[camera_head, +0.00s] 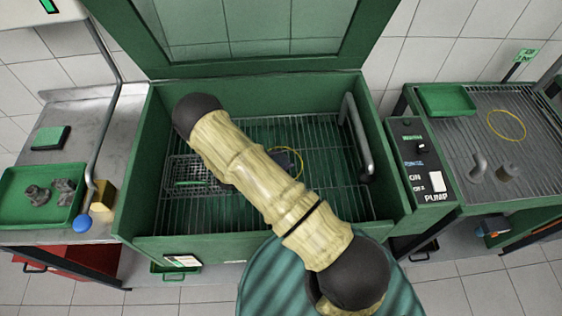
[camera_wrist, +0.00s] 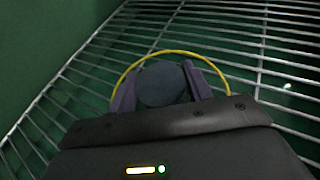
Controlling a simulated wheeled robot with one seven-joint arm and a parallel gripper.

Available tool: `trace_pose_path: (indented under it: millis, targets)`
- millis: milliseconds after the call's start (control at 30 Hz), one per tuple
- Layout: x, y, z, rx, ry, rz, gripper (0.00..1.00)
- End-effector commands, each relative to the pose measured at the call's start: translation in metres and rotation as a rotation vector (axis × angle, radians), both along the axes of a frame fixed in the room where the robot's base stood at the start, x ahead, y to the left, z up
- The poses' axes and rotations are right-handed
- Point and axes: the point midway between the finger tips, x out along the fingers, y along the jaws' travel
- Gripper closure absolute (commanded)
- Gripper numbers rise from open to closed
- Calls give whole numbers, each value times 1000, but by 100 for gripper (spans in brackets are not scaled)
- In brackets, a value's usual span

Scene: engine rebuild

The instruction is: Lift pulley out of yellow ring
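The pulley, a dark blue-grey round disc (camera_wrist: 161,84), sits between the two purple fingers of my gripper (camera_wrist: 160,78) in the wrist view. The fingers lie close along its left and right sides; whether they press on it I cannot tell. The thin yellow ring (camera_wrist: 165,52) curves around the pulley and fingertips, its near part hidden behind my gripper. In the head view the yellow ring (camera_head: 301,168) shows on the wire rack inside the green washer tub, partly covered by my arm. The pulley cannot be made out clearly there.
The green tub wall (camera_head: 246,246) surrounds the rack (camera_head: 330,190). A wire basket (camera_head: 190,172) is at its left and a grey pipe (camera_head: 357,135) at its right. The lid (camera_head: 250,65) stands open behind. A second rack with another yellow ring (camera_head: 507,125) is at right.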

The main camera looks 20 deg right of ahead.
Motion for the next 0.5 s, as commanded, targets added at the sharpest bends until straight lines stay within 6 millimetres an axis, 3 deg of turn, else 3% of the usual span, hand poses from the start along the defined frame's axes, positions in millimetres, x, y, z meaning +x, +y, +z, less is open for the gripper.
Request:
trace_pose_path:
  millis: [67,333,500]
  targets:
    - [0,0,1,-1,0,0,86]
    - [1,0,3,0,-2,1,86]
    - [1,1,17,0,-3,1,86]
